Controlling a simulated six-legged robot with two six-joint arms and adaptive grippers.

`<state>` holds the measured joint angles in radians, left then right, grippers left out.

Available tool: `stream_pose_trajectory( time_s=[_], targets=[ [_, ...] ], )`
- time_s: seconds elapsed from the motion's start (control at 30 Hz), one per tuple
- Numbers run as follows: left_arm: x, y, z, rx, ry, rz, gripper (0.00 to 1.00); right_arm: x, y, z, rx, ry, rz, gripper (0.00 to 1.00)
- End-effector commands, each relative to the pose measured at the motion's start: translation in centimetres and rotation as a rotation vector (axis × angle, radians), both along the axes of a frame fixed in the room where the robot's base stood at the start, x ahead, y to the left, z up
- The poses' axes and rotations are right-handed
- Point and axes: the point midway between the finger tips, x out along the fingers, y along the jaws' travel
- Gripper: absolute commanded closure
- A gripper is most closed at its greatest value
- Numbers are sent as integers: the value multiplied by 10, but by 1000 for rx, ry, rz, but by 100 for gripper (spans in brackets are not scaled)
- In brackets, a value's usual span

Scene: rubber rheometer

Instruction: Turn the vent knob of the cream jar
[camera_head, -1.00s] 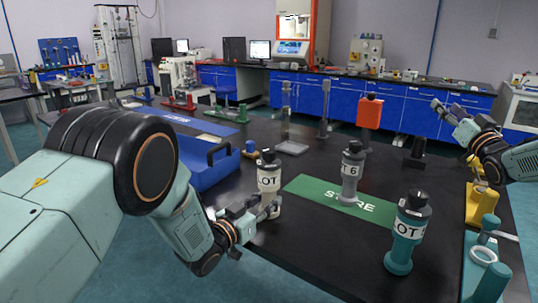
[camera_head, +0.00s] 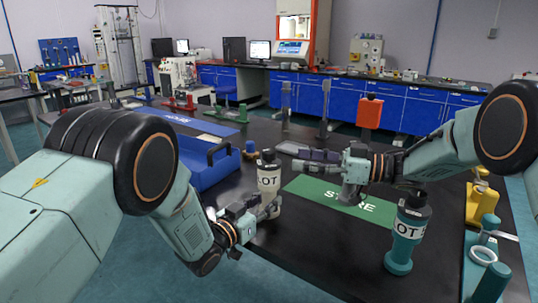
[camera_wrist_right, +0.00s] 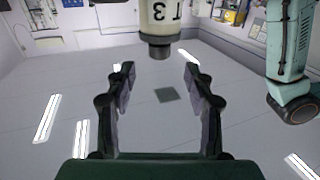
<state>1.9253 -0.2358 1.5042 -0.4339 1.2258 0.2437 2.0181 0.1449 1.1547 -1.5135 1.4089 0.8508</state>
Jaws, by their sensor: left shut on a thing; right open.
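The cream jar (camera_head: 268,182), lettered "LOT", stands upright on the black table with its dark vent knob (camera_head: 267,157) on top. My left gripper (camera_head: 262,208) is shut on its lower body. My right gripper (camera_head: 300,161) is open and empty, its fingers pointing left toward the jar's top, with a gap to the knob. In the right wrist view the jar (camera_wrist_right: 160,12), marked "T 3", and its knob (camera_wrist_right: 159,49) appear beyond the open fingertips, at the top of the picture.
A grey jar (camera_head: 350,194) stands on the green mat (camera_head: 306,187), partly hidden by my right gripper. A teal jar (camera_head: 406,237) stands front right. Yellow and teal fixtures (camera_head: 482,203) line the right edge.

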Motion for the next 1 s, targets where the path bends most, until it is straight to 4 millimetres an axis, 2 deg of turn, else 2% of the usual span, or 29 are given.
stream_pose_trajectory(
  time_s=[0.03,0.3,0.5,0.9,1.0],
  targets=[
    [0,0,1,-1,-2,0,100,2,11,-1,-3,0,4,47],
    [0,0,1,-1,-2,0,100,17,57,-1,-2,-2,2,47],
    [0,0,1,-1,-2,0,100,24,80,0,-1,-2,0,47],
    [0,0,1,-1,-2,0,100,27,87,0,1,0,-3,47],
    [0,0,1,-1,-2,0,100,27,87,0,1,-1,-3,53]
  ],
)
